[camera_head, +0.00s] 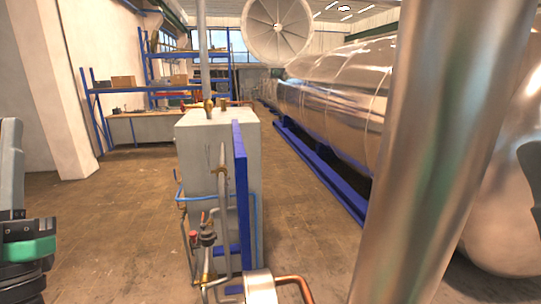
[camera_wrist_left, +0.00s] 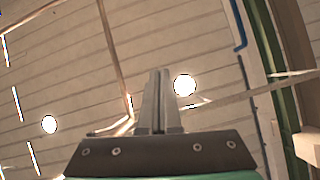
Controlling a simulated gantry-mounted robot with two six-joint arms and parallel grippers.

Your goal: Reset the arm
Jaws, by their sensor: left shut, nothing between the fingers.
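My left gripper (camera_head: 11,130) stands at the left edge of the head view, pointing up, with a green band and a dark mount below its fingers. In the left wrist view its two grey fingers (camera_wrist_left: 158,75) are together and point at the ceiling (camera_wrist_left: 70,75). Nothing is held between them. My right gripper is in neither view.
A grey cabinet (camera_head: 205,145) with pipes and a blue post stands in the middle. A large shiny metal vessel (camera_head: 330,100) lies along the right. A thick metal pipe (camera_head: 425,150) crosses the right foreground. Blue shelving (camera_head: 150,80) stands behind; floor (camera_head: 110,215) left of the cabinet is clear.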

